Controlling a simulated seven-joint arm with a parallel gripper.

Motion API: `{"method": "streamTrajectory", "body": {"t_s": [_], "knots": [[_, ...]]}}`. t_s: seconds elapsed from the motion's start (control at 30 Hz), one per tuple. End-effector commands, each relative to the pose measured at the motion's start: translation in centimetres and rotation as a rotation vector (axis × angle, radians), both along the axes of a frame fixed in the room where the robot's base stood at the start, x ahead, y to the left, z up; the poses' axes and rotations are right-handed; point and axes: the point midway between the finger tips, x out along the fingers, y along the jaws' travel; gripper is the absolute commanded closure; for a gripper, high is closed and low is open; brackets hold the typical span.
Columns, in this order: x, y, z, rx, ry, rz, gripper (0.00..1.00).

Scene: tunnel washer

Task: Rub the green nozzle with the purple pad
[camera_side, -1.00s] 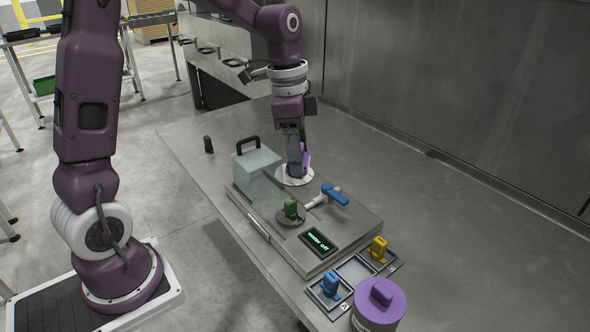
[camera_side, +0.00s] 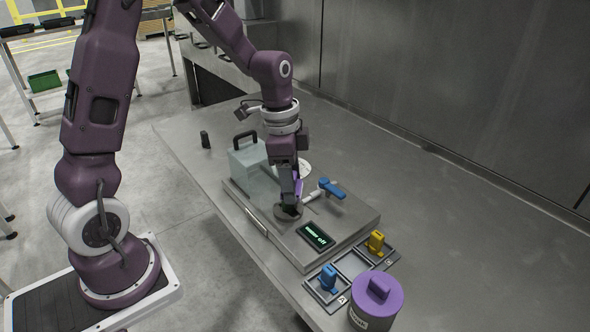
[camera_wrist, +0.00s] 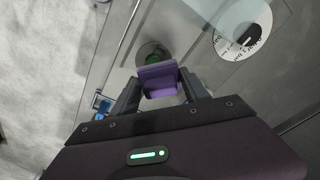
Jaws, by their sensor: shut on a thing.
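My gripper (camera_wrist: 158,93) is shut on the purple pad (camera_wrist: 158,80), which sits between its fingers in the wrist view. In the side view the purple pad (camera_side: 299,187) shows as a sliver beside the fingers. The green nozzle (camera_wrist: 154,55) stands on a round grey base (camera_side: 288,212) on the metal panel. In the wrist view the nozzle is just beyond the pad. In the side view my gripper (camera_side: 289,200) hides nearly all of the nozzle. Whether pad and nozzle touch, I cannot tell.
A clear box with a black handle (camera_side: 245,136) and a blue-handled valve (camera_side: 332,188) flank the nozzle. A display (camera_side: 316,235) reads "water off". Blue (camera_side: 328,278) and yellow (camera_side: 376,242) nozzles sit in trays near a purple-lidded tub (camera_side: 375,296). The table's right side is clear.

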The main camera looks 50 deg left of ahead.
Motion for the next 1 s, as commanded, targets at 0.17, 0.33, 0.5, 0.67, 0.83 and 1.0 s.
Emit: {"method": "streamTrajectory", "body": {"t_s": [0.17, 0.33, 0.5, 0.67, 0.83, 1.0], "knots": [[-1.7, 0.0, 0.0, 0.0, 0.001, 0.0, 0.9], [-3.2, -0.1, 0.0, -0.001, 0.001, 0.001, 0.9], [-1.4, 0.0, -0.1, -0.001, 0.001, -0.001, 0.9], [0.0, 0.0, -0.1, -0.001, 0.001, -0.001, 0.9], [1.1, 0.0, 0.5, 0.001, -0.002, 0.0, 0.9], [1.0, 0.0, 3.0, 0.0, -0.001, 0.0, 0.9]]}}
